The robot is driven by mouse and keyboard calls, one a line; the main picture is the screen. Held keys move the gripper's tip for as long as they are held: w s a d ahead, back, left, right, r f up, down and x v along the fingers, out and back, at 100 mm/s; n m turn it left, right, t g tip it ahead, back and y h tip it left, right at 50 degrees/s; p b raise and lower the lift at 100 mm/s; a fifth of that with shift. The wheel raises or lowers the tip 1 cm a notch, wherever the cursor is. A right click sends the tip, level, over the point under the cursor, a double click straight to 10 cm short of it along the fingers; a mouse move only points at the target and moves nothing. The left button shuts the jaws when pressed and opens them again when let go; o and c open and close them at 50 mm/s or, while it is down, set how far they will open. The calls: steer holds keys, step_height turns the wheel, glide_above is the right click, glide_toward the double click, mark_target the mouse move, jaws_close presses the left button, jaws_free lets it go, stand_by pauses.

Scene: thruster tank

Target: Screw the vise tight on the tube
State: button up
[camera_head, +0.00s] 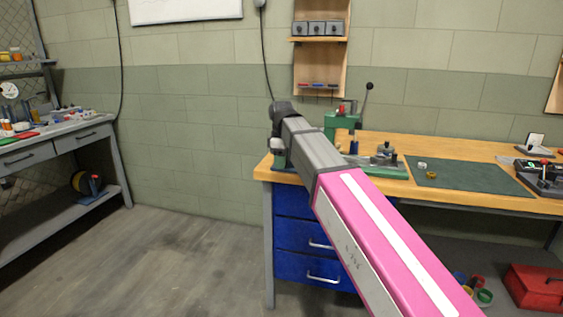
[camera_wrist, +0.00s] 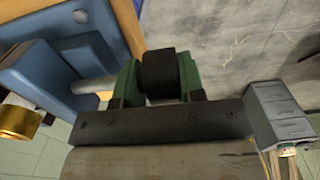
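In the wrist view, the blue vise (camera_wrist: 45,75) fills the upper left, with its grey screw rod (camera_wrist: 95,85) running toward my gripper. A shiny brass-coloured tube (camera_wrist: 18,122) shows at the left edge by the vise; I cannot tell how firmly the jaws press it. My gripper (camera_wrist: 160,78) has green fingers on both sides of a black knob (camera_wrist: 160,66) at the rod's end. The fingers look closed against the knob. In the head view, my arm reaches the bench's left end and mostly hides the gripper and vise.
The wooden workbench (camera_head: 440,146) carries a green lever press (camera_head: 342,122), a metal fixture on a green base (camera_head: 386,160) and a dark mat (camera_head: 465,174). Blue drawers (camera_head: 295,236) stand below. Floor left of the bench is clear.

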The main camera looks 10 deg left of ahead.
steer(key=shift+s+d+y, duration=0.1)
steer(key=shift+s+y, duration=0.2)
steer(key=shift+s, duration=0.05)
steer(key=shift+s+y, duration=0.1)
steer(key=shift+y, duration=0.5)
steer(key=y, duration=0.3)
steer(key=shift+s+d, duration=0.1)
steer(key=shift+d, duration=0.05)
steer(key=shift+o, duration=0.2)
steer(key=y, duration=0.4)
steer(key=shift+f+t, duration=0.1)
steer(key=shift+t, duration=0.2)
steer(key=shift+y, duration=1.9)
steer(key=o, duration=0.7)
steer(key=shift+o, duration=0.2)
